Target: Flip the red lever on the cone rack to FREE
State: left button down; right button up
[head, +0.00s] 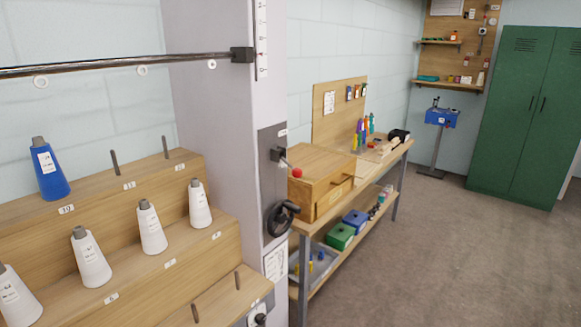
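The lever (285,160) is mounted on a dark plate on the side of the grey post (221,120) at the right end of the cone rack. Its red ball knob (297,173) points out to the right and slightly down. Any FREE marking is too small to read. A black handwheel (281,217) sits below the lever on the same post. The wooden cone rack (120,190) carries several white cones and one blue cone (49,170). Neither of my grippers is in view.
A workbench (345,185) with a wooden box (318,180) stands right behind the post, close to the lever. Green cabinets (520,110) and a blue stand (441,118) are at the back. The floor (440,250) to the right is clear.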

aim_at(297, 172)
jog(key=i+l, duration=0.35)
jog(key=i, duration=0.2)
jog(key=i+l+u, duration=0.1)
jog(key=i+l, duration=0.3)
jog(key=i, duration=0.2)
